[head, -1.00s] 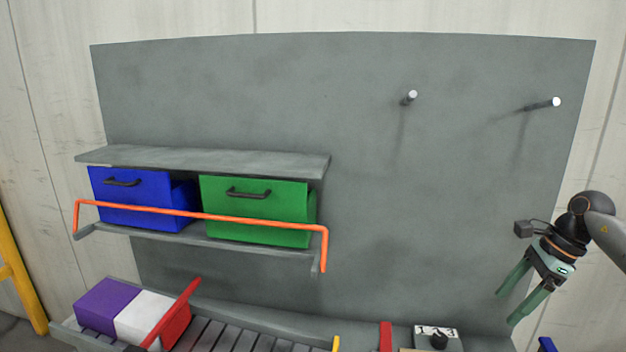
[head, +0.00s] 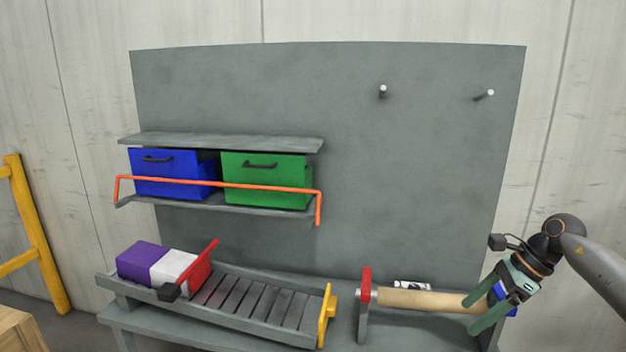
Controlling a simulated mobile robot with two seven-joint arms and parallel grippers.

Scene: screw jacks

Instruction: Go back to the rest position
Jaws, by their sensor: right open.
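My right gripper (head: 475,312) is open, at the right of the head view, with its green fingers pointing down and left. Its fingers overlap the right end of a tan roller (head: 425,299) in the picture; I cannot tell whether they touch. A small blue piece (head: 511,311) shows partly behind the gripper. My left gripper is not in view.
The slatted tray (head: 250,300) holds purple, white and red blocks (head: 165,266) at its left end. A shelf with a blue bin (head: 170,180) and a green bin (head: 265,187) has an orange rail. Two pegs (head: 382,91) stick out of the grey panel. A yellow frame (head: 32,230) stands left.

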